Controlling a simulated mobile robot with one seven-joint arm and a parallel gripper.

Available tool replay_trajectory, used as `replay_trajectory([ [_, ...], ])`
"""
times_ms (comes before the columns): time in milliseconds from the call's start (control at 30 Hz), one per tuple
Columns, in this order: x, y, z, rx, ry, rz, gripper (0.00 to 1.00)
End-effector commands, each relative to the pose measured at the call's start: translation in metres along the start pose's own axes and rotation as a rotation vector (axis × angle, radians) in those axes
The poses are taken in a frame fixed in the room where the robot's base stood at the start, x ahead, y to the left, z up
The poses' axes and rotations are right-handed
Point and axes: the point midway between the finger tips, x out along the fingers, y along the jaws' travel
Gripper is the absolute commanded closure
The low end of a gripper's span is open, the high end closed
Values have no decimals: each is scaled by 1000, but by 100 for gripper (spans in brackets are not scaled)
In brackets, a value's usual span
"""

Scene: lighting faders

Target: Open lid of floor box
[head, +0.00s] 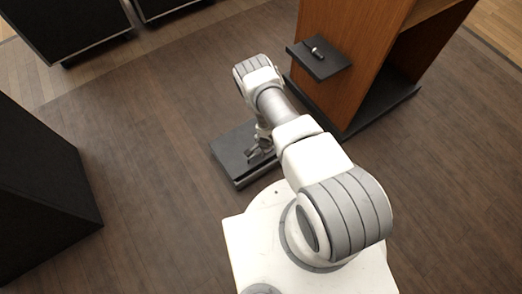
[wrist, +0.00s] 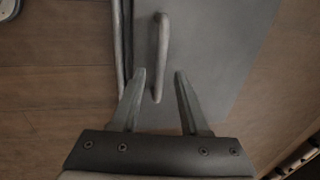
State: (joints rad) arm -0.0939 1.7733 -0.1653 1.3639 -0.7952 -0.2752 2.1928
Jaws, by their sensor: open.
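The floor box (head: 228,150) is a low, dark grey box on the wooden floor, partly hidden behind my arm in the head view. Its flat grey lid (wrist: 215,60) fills much of the wrist view and looks closed. A light bar handle (wrist: 160,55) runs along the lid near its left edge. My gripper (wrist: 160,82) is open, with one finger on each side of the handle's lower end. I cannot tell whether either finger touches the handle. In the head view my gripper (head: 257,152) is small and sits over the box.
A wooden cabinet (head: 350,60) with a dark side shelf (head: 318,60) stands just behind and right of the box. A small object (head: 315,50) lies on that shelf. A black case (head: 40,190) stands at the left, and dark cases (head: 70,25) stand at the back left. Floor between them is clear.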

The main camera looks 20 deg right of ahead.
Motion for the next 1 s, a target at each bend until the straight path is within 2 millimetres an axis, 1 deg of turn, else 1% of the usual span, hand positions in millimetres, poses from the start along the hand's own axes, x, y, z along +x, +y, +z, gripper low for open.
replay_trajectory([
  [67, 0, 0, 0, 0, 0, 0, 55],
  [167, 0, 0, 0, 0, 0, 0, 71],
  [300, 0, 0, 0, 0, 0, 0, 97],
  [333, 0, 0, 0, 0, 0, 0, 100],
  [1000, 0, 0, 0, 0, 0, 0, 100],
])
